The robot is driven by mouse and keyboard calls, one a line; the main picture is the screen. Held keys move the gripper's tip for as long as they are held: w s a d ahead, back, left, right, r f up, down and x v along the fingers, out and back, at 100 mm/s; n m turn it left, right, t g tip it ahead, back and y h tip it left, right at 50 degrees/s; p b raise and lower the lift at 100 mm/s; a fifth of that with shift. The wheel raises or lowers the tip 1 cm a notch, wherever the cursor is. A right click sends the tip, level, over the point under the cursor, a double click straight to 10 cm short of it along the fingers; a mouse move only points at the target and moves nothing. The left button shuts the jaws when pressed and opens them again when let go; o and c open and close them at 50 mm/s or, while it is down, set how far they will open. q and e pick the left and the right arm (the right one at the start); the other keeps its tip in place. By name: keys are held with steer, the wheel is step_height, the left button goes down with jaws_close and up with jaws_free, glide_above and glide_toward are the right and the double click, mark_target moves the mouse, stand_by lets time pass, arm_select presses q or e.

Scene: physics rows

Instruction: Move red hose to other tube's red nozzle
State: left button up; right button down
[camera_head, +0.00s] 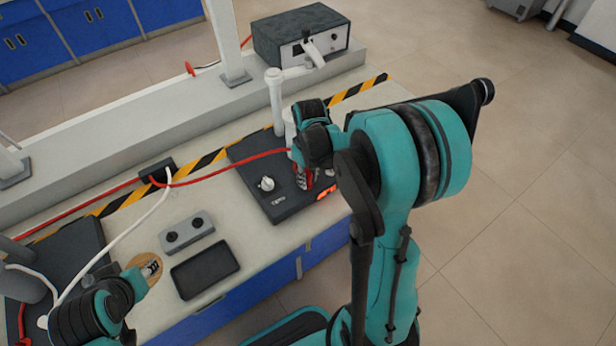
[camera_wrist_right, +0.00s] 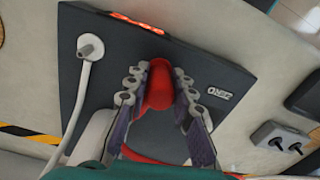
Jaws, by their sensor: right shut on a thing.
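My right gripper (camera_head: 303,180) is low over the dark base plate (camera_head: 262,205) at the right of the bench. In the right wrist view its two fingers (camera_wrist_right: 158,84) are closed on a red hose end (camera_wrist_right: 157,92). The red hose (camera_head: 225,169) runs left from there to a black block on the bench. A red nozzle under the hose end is hidden, so I cannot tell whether the two are joined. A white nozzle with a white hose (camera_wrist_right: 88,48) is beside it. My left gripper (camera_head: 150,268) is at the lower left, its jaws too small to judge.
A second dark base (camera_head: 75,250) is at the left, partly hidden. A grey two-knob block (camera_head: 187,232) and a black tray (camera_head: 205,268) lie between the bases. A white post (camera_head: 275,100) and a grey instrument box (camera_head: 300,38) are behind the right base.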

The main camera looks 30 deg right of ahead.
steer(key=shift+f, duration=0.25)
stand_by(0.3)
steer(key=c, duration=1.2)
jaws_free()
steer(key=shift+o, duration=0.2)
steer(key=o, duration=0.3)
steer(key=shift+o, duration=0.2)
steer(key=shift+r, duration=0.1)
steer(key=shift+r+p, duration=2.55)
steer(key=shift+r, duration=0.95)
